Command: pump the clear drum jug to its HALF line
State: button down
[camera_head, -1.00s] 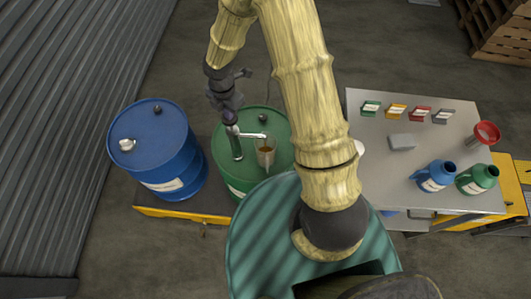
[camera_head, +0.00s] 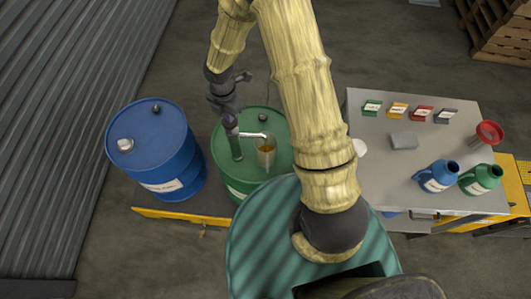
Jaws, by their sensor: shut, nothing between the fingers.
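The clear jug (camera_head: 265,155) hangs at the spout of the pump on the green drum (camera_head: 255,118), with amber liquid in it. Its HALF line is too small to make out. My gripper (camera_head: 230,118) is shut, right above the pump's top, and hides the pump's upper end. I cannot tell whether it touches the pump.
A blue drum (camera_head: 165,165) stands to the left on the yellow-edged pallet (camera_head: 165,213). On the right, a grey table (camera_head: 375,165) bears several coloured cards, a grey block (camera_head: 404,141), a blue jug (camera_head: 437,177), a green jug (camera_head: 481,180) and a red funnel (camera_head: 489,132).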

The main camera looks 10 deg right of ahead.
jog(key=shift+f+b, duration=1)
jog(key=shift+f, duration=0.5)
jog(key=shift+r, duration=0.1)
jog(key=shift+r+p, duration=3.55)
jog(key=shift+r, duration=0.25)
jog(key=shift+f+b, duration=1.05)
jog(key=shift+f, duration=0.3)
jog(key=shift+r+p, duration=1.25)
jog(key=shift+r, duration=0.1)
jog(key=shift+r, duration=0.1)
notch_tip(320, 180, up, 5)
jog(key=p, duration=0.4)
